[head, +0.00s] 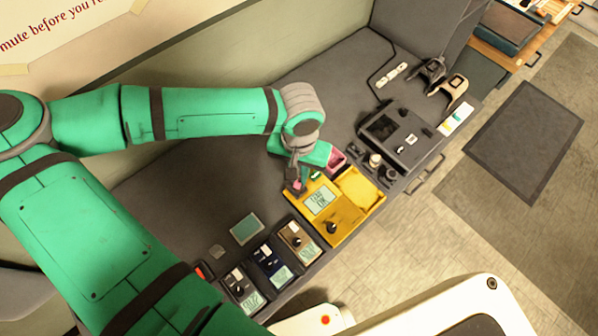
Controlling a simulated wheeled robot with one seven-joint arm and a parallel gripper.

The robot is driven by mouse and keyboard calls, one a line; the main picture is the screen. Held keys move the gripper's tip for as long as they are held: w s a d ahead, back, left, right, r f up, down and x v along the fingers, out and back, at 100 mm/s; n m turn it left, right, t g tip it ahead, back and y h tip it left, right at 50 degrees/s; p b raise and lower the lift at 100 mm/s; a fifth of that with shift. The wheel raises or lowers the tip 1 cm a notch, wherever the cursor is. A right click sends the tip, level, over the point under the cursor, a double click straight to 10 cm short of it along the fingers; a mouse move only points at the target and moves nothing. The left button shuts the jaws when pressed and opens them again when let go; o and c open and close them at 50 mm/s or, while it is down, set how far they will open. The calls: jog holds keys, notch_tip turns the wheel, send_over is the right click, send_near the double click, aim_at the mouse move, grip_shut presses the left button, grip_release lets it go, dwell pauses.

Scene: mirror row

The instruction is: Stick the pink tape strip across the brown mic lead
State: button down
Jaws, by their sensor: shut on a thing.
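My gripper (294,177) is shut on a small pink piece (299,186), which looks like the pink tape strip. It is above the back left edge of the yellow unit (346,225), close to it; I cannot tell whether it touches. The fingers hide part of the strip. Another pink patch (337,158) shows just right of my wrist, in or on a small holder. A brown pack (299,241) stands left of the yellow unit, at the right end of a row of packs. I cannot make out the brown mic lead in this view.
A dark blue pack (270,264) and a grey pack (242,290) stand beside the brown one. A dark case (400,135) and small dark knobs stand right of the yellow unit. The grey bench top (205,195) behind the packs is mostly clear.

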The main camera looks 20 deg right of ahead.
jog(key=c, duration=1.7)
grip_release()
notch_tip(320, 180, up, 11)
jog(key=shift+f, duration=0.1)
